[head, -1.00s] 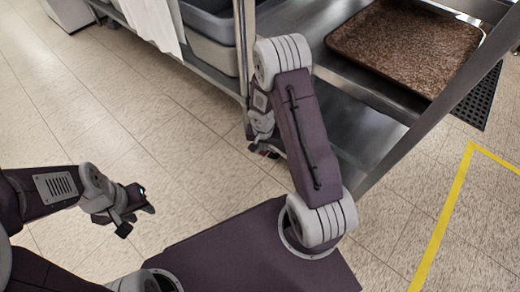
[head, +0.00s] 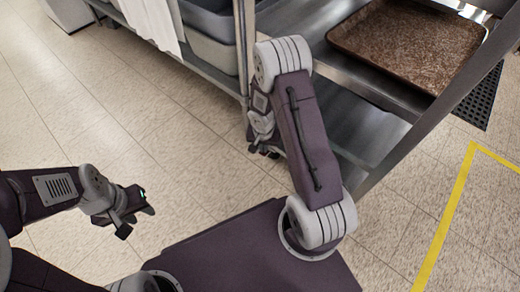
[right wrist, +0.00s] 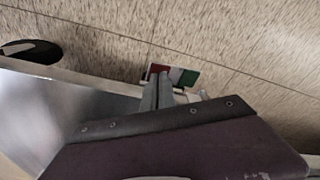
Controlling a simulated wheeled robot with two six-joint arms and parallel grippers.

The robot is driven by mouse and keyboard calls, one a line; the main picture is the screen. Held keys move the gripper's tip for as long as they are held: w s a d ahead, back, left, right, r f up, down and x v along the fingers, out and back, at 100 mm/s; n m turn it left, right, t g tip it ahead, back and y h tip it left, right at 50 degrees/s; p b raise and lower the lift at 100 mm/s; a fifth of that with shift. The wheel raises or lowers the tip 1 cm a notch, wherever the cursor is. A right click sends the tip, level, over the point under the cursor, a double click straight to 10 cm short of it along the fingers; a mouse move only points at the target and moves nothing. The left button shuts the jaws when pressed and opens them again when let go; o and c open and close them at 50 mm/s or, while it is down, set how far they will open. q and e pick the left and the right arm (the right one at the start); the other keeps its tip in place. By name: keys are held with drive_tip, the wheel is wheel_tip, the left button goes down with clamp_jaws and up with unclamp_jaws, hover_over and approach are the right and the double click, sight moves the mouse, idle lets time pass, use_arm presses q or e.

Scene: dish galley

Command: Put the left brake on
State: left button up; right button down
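A small pedal plate, half red and half green (right wrist: 172,76), shows in the right wrist view low over the floor, beside the metal edge of a cart. It looks like the brake; whether it is pressed cannot be told. My right gripper (right wrist: 160,92) has its grey fingers close together, shut, with the tips at or just in front of the red part; contact is unclear. In the head view my right gripper (head: 263,148) is low beside the cart, partly hidden by my arm. My left gripper (head: 137,219) is open and empty over the floor at the left.
The steel cart (head: 355,125) stands at the right with a brown tray (head: 405,45) on its shelf. A dark round wheel (right wrist: 30,50) shows at the wrist view's left. A rack with grey tubs (head: 210,50) and white cloth (head: 152,22) stands behind. Yellow floor tape (head: 445,215) runs right.

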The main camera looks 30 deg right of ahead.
drive_tip(key=shift+f+b, duration=0.4)
drive_tip(key=shift+f, duration=0.1)
wheel_tip(320, 180, up, 7)
drive_tip(key=p, duration=0.6)
drive_tip(key=shift+r, duration=0.15)
idle(0.3)
